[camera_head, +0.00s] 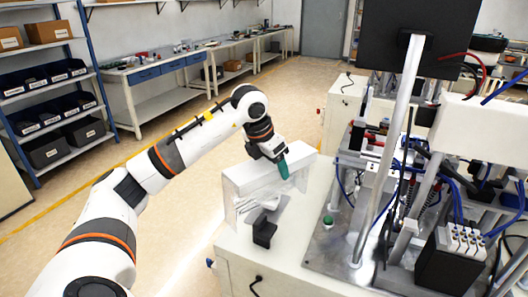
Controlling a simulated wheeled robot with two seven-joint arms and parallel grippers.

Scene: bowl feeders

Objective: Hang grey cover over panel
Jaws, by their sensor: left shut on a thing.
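The grey cover (246,178) is a pale box-like piece with a solid top and thin, see-through sides. It is at the middle of the head view, over the near left corner of the white machine bench. My left gripper (283,170), dark with a teal tip, comes down onto the cover's far right part and is shut on it. Through and below the cover's side, a small pale stepped part with a black block (264,231) shows on the bench. I cannot tell which part is the panel, or whether the cover touches what is under it. My right gripper is out of view.
A feeder machine with a metal plate (346,254), posts, cables and a black monitor (420,30) fills the right. A green button (327,220) is on the plate. Shelves (48,85) and long worktables (150,75) line the back left. The floor between is open.

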